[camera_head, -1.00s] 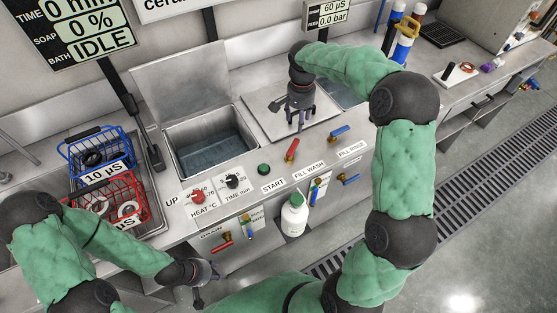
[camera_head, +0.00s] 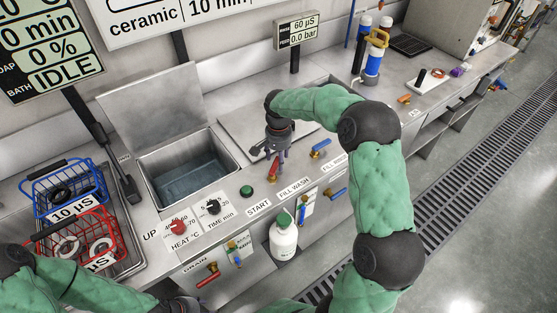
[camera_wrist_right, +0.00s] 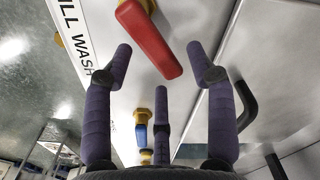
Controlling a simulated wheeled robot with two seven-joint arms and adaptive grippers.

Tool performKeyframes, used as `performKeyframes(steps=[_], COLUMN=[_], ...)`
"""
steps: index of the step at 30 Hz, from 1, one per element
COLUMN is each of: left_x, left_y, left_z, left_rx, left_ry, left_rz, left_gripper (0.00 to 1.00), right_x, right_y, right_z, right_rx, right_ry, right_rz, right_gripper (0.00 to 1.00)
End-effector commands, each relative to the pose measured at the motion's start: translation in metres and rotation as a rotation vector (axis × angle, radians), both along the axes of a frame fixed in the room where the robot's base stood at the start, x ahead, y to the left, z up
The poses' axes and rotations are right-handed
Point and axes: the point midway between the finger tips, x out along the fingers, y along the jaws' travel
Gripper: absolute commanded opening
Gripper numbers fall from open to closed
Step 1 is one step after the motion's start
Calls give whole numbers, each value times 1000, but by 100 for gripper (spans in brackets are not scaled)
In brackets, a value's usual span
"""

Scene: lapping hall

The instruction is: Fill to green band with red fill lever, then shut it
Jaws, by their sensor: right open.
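The red fill lever (camera_head: 274,168) stands on the deck behind the FILL WASH label. In the right wrist view the red lever (camera_wrist_right: 150,42) reaches down between the fingertips, with the fingers spread around its end and no clear contact. My right gripper (camera_head: 276,160) is open right at the lever and partly hides it. The wash tank (camera_head: 190,172) is open, its lid raised behind, with bluish liquid inside. I cannot make out a green band in it. My left gripper (camera_head: 186,305) is cut off at the bottom edge; its fingers are hidden.
A blue lever (camera_head: 321,147) stands just right of the red one. A drain lever (camera_head: 208,273) and a white bottle (camera_head: 284,237) are at the front panel. Blue (camera_head: 68,184) and red (camera_head: 75,236) baskets stand at left. The display (camera_head: 60,66) reads IDLE.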

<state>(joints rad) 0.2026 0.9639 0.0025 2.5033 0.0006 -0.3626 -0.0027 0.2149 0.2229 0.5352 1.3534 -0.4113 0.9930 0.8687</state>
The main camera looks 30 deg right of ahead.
Motion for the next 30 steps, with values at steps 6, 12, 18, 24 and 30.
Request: performKeyframes(steps=[6,12,18,24,30], left_x=[0,0,0,0,0], left_y=[0,0,0,0,0], left_z=[-1,-1,-1,0,4], left_rx=[0,0,0,0,0], left_ry=[0,0,0,0,0], left_rz=[0,0,0,0,0], left_gripper=[40,40,40,40,40], right_x=[0,0,0,-1,-4], right_y=[0,0,0,0,-2], right_z=[-4,-3,-3,-3,-3], right_rx=[0,0,0,0,1], right_ry=[0,0,0,0,1], right_rz=[-1,-1,-1,-10,-74], right_gripper=[57,40,0,0,0])
